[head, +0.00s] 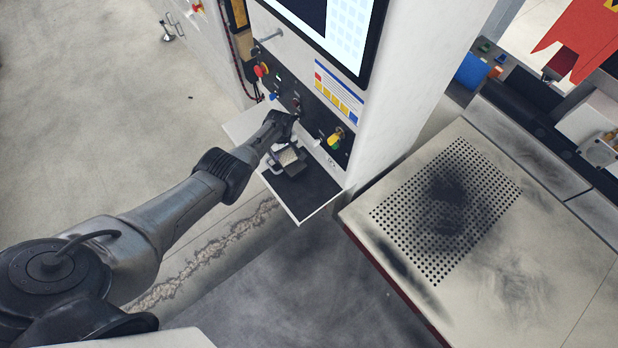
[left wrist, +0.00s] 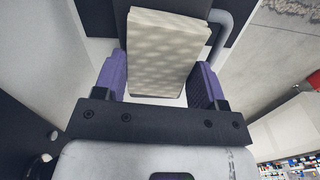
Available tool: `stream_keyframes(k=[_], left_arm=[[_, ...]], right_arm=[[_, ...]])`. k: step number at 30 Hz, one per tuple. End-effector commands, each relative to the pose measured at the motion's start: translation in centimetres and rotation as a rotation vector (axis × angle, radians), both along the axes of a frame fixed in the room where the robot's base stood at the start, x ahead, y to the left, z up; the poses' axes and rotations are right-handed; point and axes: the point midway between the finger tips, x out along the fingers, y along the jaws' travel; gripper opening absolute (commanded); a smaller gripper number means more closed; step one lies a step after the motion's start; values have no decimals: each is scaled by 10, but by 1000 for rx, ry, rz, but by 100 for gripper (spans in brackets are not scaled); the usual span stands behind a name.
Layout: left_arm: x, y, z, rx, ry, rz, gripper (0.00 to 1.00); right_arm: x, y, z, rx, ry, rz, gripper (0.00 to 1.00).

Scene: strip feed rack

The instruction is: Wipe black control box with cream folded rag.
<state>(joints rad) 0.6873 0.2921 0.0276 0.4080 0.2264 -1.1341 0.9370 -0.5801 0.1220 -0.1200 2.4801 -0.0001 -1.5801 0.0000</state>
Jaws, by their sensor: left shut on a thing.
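The cream folded rag (head: 288,157) shows at the end of my left arm, above the cabinet's pull-out shelf. My left gripper (head: 284,150) is shut on the rag. In the left wrist view the rag (left wrist: 165,50), with a dimpled pattern, stands between the purple finger pads of my gripper (left wrist: 158,82). A dark box-like shape (head: 293,171) lies just under the rag on the shelf and may be the black control box. My gripper and the rag hide part of it. I cannot tell whether the rag touches it. My right gripper is in neither view.
The shelf (head: 318,190) has a dark surface and white rim. Behind it stands a white cabinet (head: 388,130) with a screen and a black button panel (head: 313,118), close to my left wrist. A perforated, smudged table (head: 370,225) stands to the right. The floor at left is mostly clear.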

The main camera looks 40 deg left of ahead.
Motion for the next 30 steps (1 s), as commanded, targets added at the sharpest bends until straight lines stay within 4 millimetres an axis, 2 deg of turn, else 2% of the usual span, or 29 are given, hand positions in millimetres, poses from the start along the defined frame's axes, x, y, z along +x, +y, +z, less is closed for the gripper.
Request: stream_keyframes(k=[15, 30], left_arm=[[1, 0, 48, 0, -2, 0, 43], [1, 0, 48, 0, -2, 0, 43]], right_arm=[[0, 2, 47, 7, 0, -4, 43], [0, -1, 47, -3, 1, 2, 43]])
